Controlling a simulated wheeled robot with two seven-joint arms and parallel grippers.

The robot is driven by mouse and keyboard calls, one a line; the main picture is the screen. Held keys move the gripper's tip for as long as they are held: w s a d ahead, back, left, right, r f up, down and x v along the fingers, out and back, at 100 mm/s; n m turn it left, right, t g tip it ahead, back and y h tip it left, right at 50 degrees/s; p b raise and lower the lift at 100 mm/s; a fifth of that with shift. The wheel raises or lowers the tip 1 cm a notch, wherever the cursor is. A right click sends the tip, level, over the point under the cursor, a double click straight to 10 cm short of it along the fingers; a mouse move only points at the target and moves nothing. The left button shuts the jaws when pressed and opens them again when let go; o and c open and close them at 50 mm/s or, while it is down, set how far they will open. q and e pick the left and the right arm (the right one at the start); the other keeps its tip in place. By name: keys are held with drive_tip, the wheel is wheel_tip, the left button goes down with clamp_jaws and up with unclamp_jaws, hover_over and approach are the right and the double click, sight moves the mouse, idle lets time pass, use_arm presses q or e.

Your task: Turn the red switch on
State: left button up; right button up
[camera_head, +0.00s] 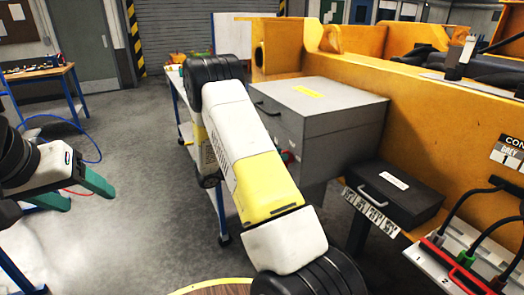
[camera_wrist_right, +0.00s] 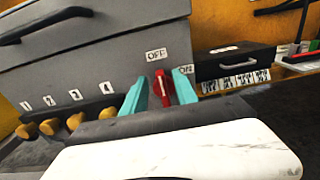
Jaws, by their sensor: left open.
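The red switch (camera_wrist_right: 162,88) is on the front of a grey box (camera_wrist_right: 110,60) in the right wrist view. It points up between an OFF label (camera_wrist_right: 156,55) at upper left and an ON label (camera_wrist_right: 187,70) at right, closer to OFF. My right gripper (camera_wrist_right: 160,92) has teal fingers on both sides of the switch, with gaps showing; it looks open around it. In the head view my right arm hides that gripper, and the grey box (camera_head: 340,108) stands behind the arm. My left gripper (camera_head: 80,193) is open and empty at the left, far from the box.
Several yellow knobs (camera_wrist_right: 50,127) with number labels sit left of the switch. A black case (camera_head: 396,192) lies right of the grey box, near a panel with cables (camera_head: 455,262). A yellow casting (camera_head: 425,120) stands behind. Grey floor (camera_head: 140,150) is open between my arms.

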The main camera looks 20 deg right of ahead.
drive_tip(key=shift+d, duration=0.75)
clamp_jaws()
